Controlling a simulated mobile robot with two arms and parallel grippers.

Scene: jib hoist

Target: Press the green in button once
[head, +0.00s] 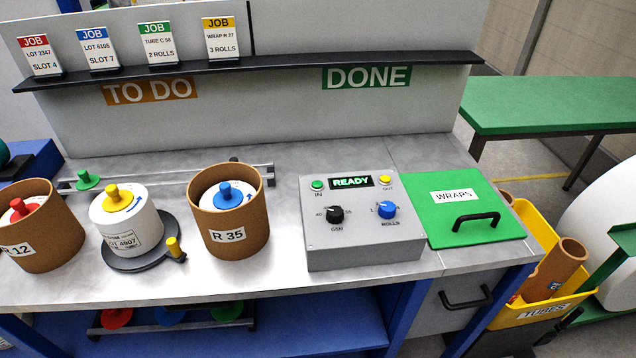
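The green IN button (317,185) sits at the top left of the grey control box (364,248) on the bench. The box has a display (352,182) reading READY and a yellow OUT button (385,180) at its top right. Below are a black GSM knob (335,214) and a blue ROLLS knob (387,210). Nothing covers the green button. Neither of my grippers shows in the head view.
Left of the box stand a brown R 35 tube (240,247), a white roll (130,218) on a dark turntable, and another brown tube (40,252). A green WRAPS lid (440,229) lies right of it. The bench front before the box is clear.

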